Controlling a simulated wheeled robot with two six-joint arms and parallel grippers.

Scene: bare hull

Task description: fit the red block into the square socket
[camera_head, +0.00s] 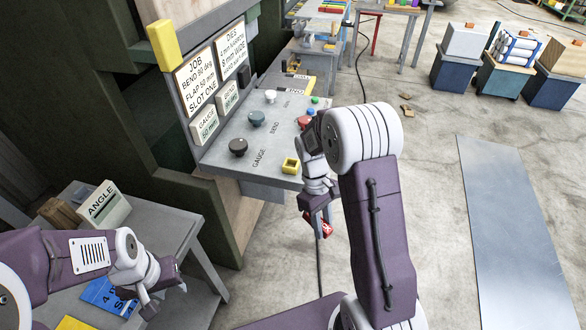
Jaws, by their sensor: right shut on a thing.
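The red block (326,229) is in my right gripper (318,222), which is shut on it. The gripper points down and holds the block in the air, in front of and below the console's right front corner. Part of the block is hidden by the fingers. A yellow square frame with a dark opening (290,165), which looks like the square socket, sits on the console top near its front edge. The block is apart from it. My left gripper (164,297) is at the lower left above a low table, with its fingers apart and nothing seen between them.
The low table (150,240) holds an ANGLE box (103,204) and a blue sheet (108,297). A metal plate (515,230) lies on the floor at right. Bins stand farther back.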

